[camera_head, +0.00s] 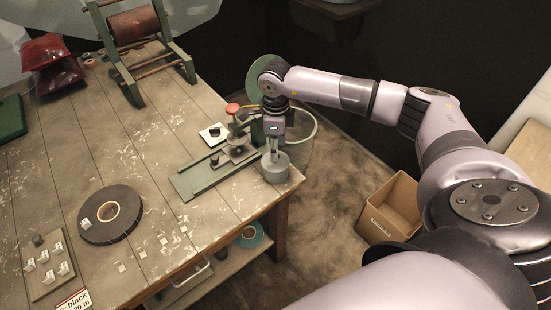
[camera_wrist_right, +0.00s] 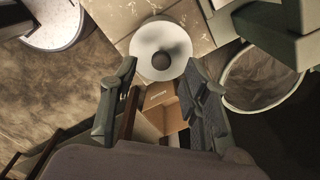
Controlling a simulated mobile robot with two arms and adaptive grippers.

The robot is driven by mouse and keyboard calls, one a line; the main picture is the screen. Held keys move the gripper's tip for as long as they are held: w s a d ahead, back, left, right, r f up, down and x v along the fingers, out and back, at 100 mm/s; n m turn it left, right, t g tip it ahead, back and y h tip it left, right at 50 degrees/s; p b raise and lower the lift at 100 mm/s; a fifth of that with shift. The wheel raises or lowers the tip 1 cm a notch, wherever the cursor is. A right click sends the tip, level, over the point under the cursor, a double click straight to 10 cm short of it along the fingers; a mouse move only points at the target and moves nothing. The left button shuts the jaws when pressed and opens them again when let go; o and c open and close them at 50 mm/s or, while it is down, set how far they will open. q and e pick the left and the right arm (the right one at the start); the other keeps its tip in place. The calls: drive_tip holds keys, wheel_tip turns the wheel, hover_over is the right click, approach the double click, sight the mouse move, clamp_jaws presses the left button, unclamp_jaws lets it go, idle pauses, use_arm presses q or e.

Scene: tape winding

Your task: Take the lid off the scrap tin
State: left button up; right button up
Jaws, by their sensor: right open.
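The scrap tin (camera_head: 276,174) is a small grey round tin at the table's right front corner. Its pale round lid (camera_wrist_right: 163,38) shows from above in the right wrist view, with a darker round knob (camera_wrist_right: 162,61) at its centre. My right gripper (camera_head: 273,151) points down just above the tin and partly hides its top. In the right wrist view its fingers (camera_wrist_right: 162,78) are spread and empty, one on each side of the knob's line. I cannot tell how high the fingertips are above the knob. My left gripper is not in view.
A green slide fixture with a red knob (camera_head: 232,108) stands close left of the tin. An open bin (camera_head: 301,128) stands beyond the table edge. A cardboard box (camera_head: 391,207) is on the floor. A black tape roll (camera_head: 110,215) lies at left; the table's middle is mostly clear.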

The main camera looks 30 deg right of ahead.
drive_tip(key=shift+w+f+p, duration=0.1)
drive_tip(key=shift+f+p, duration=0.25)
drive_tip(key=shift+f, duration=1.4)
clamp_jaws()
drive_tip(key=shift+r, duration=0.1)
